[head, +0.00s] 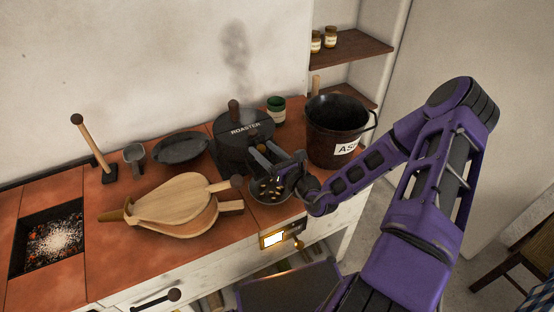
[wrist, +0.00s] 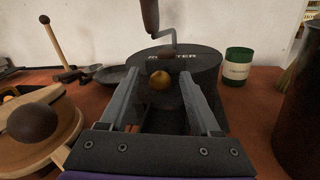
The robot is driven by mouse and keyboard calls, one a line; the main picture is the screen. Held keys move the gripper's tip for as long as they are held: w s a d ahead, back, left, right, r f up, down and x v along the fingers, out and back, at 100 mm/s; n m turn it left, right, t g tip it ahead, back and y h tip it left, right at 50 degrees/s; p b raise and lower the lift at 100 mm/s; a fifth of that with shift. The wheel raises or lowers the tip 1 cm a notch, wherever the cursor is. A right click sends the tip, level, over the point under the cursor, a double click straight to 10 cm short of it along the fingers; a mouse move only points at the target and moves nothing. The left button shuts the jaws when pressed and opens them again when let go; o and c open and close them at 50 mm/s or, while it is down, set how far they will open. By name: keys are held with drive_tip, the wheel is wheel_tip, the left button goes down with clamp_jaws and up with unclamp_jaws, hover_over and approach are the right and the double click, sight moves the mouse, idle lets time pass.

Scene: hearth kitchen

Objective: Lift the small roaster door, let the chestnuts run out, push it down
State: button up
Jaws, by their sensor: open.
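The black roaster (head: 238,122) stands on the tiled counter, marked ROASTER on its lid; it fills the middle of the wrist view (wrist: 200,62). The small door is too dark to make out around the knob. My gripper (head: 262,160) is in front of the roaster. In the wrist view its fingers (wrist: 158,92) are apart, on either side of the knob, with no visible grip on it. A dark bowl (head: 254,195) below my gripper holds several chestnuts (head: 273,190).
Wooden bellows (head: 180,205) lie left of the bowl. A dark ash bucket (head: 333,148) stands close on the right, a green tin (head: 276,110) behind. Glowing embers (head: 55,240) lie far left.

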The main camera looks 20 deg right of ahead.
drive_tip(key=v, duration=1.7)
drive_tip(key=shift+a, duration=0.1)
